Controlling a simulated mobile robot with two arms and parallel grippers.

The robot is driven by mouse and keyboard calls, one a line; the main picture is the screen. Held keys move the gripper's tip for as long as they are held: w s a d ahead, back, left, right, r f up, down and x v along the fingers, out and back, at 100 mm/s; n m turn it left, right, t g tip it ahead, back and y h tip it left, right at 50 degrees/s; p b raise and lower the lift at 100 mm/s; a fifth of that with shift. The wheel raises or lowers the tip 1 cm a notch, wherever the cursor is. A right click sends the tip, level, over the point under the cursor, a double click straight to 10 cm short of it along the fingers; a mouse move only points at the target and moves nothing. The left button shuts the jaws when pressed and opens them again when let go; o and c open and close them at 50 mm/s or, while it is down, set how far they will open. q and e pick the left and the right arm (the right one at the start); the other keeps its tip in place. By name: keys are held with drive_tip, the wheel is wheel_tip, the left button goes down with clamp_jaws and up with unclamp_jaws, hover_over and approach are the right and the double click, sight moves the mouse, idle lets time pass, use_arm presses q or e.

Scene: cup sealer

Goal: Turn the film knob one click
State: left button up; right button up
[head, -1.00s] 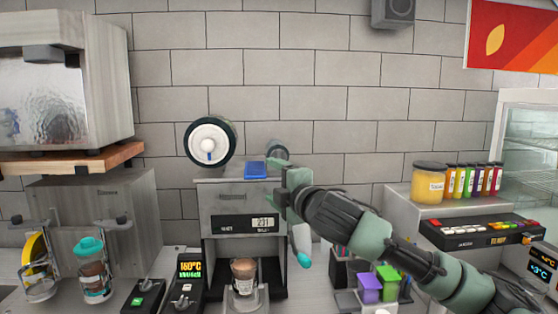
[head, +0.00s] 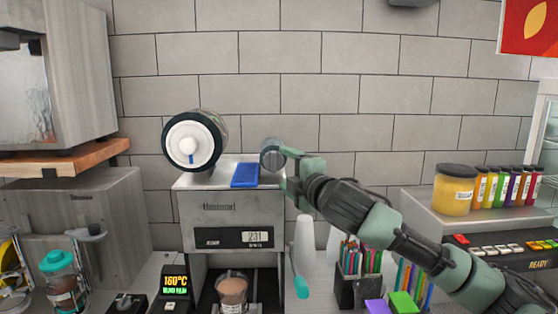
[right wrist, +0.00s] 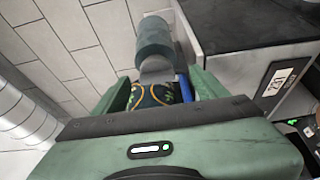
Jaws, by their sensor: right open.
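The cup sealer (head: 217,212) stands at the middle with a display reading 231. On its top left is a large film roll with a white disc (head: 190,141) and a small blue pointer. A small grey-blue roller (head: 270,154) sits at its top right; it shows in the right wrist view too (right wrist: 155,37), with a flat grey tab (right wrist: 158,69) at its near end. I cannot tell which part is the film knob. My right gripper (head: 287,170) is open beside the roller's right side; its fingers (right wrist: 160,88) stand either side of the tab's line. My left gripper is out of view.
A blue pad (head: 245,175) lies on the sealer's top. A brown-filled cup (head: 231,290) stands in the sealer. A pen holder (head: 358,290) and white cups (head: 304,240) are right of it. A yellow jar (head: 453,189) stands on the right shelf.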

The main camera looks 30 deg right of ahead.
sight(275, 163)
drive_tip(key=w+p, duration=0.1)
drive_tip(key=w+a+r+p, duration=0.1)
drive_tip(key=w, duration=0.1)
drive_tip(key=shift+w+a+r, duration=0.1)
drive_tip(key=shift+w+r, duration=0.05)
drive_tip(key=shift+r, duration=0.05)
drive_tip(key=w, duration=0.1)
drive_tip(key=w+d+f+p, duration=0.1)
drive_tip(key=shift+w+d, duration=0.1)
drive_tip(key=shift+w, duration=0.3)
drive_tip(key=shift+d, duration=0.1)
drive_tip(key=shift+s+a+r, duration=0.1)
drive_tip(key=shift+a, duration=0.1)
drive_tip(key=c, duration=1.4)
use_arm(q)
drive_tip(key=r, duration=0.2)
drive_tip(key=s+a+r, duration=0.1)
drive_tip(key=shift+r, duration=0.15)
